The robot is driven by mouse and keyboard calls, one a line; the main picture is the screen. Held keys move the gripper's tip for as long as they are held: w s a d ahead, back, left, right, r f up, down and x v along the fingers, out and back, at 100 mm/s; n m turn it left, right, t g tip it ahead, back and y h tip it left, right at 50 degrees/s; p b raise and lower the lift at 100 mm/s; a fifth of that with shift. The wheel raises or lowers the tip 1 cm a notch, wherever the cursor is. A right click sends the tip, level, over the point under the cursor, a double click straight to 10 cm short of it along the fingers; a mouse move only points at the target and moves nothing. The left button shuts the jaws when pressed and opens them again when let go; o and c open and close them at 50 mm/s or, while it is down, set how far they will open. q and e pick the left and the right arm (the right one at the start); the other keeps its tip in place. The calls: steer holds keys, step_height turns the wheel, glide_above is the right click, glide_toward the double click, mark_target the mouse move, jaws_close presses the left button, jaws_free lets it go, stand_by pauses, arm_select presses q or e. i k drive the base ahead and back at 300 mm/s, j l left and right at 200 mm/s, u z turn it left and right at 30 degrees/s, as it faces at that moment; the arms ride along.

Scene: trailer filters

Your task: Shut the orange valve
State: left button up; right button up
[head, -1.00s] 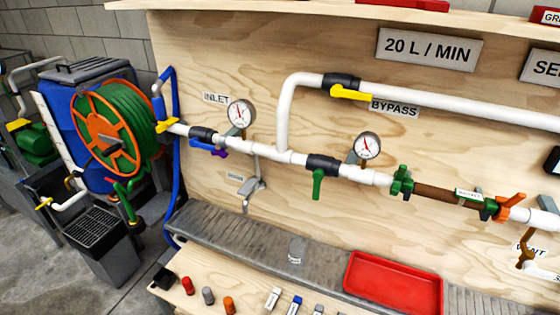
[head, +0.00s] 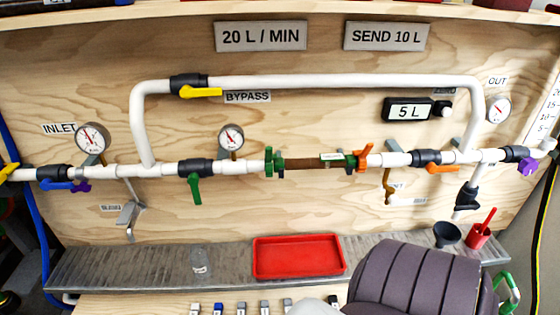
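The orange valve has a black body (head: 427,158) on the lower white pipe, right of centre in the head view. Its orange handle (head: 441,169) points right, roughly along the pipe and just below it. A separate orange winged part (head: 363,152) sits at the right end of the brown filter section (head: 312,164). A brown-orange lever (head: 388,186) hangs below the pipe at the vent. Neither of my grippers shows. A dark ribbed part, apparently my arm, fills the lower right below the valve, apart from it in the picture.
A green handle (head: 195,188) hangs down; a yellow handle (head: 201,92) lies along the bypass pipe (head: 330,82). A blue handle (head: 57,185) is at the inlet. A red tray (head: 298,256), black funnel (head: 447,234) and red cup (head: 478,236) stand on the shelf below.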

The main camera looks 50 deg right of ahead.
mark_target(445, 169)
steer(key=z, duration=2.8)
